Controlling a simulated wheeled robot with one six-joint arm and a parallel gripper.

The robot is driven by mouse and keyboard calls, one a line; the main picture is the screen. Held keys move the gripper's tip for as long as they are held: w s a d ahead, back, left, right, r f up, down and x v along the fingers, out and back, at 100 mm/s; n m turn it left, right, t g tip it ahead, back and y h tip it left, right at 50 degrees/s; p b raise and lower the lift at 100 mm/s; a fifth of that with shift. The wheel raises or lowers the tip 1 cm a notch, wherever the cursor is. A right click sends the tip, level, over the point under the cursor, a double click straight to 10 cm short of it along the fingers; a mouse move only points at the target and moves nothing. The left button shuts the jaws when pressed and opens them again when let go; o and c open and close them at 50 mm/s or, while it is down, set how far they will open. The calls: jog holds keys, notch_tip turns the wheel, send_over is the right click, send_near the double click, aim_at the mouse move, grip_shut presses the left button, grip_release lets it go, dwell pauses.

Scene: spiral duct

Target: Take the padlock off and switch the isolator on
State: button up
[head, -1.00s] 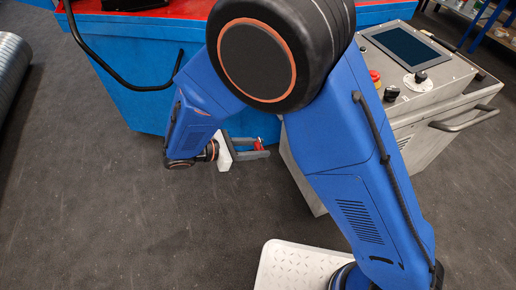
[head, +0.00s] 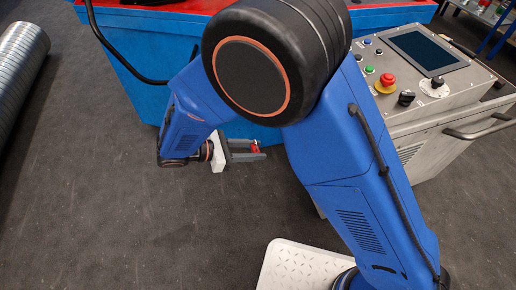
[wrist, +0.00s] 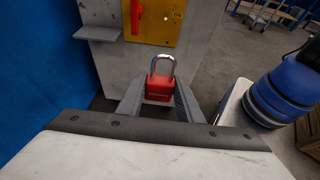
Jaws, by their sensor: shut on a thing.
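The red padlock (wrist: 160,86) with its silver shackle pointing up sits between the fingertips of my gripper (wrist: 160,95) in the wrist view. My gripper is shut on its body. The padlock also shows as a small red spot (head: 256,147) in the head view, at the tip of my gripper (head: 250,151). The isolator is a yellow plate (wrist: 170,28) with a red handle (wrist: 136,16), upright in the picture, on a grey cabinet face beyond. The padlock appears apart from it. The plate's top is cut off. The isolator is not visible in the head view.
A grey ledge (wrist: 97,34) juts out left of the isolator. A control cabinet (head: 440,116) with a screen and buttons stands right of my arm. A blue machine with a red top (head: 385,17) is behind. A metal duct (head: 18,70) lies left. Open floor is at the lower left.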

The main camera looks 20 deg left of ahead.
jog(key=shift+s+a, duration=0.65)
jog(key=shift+a, duration=0.3)
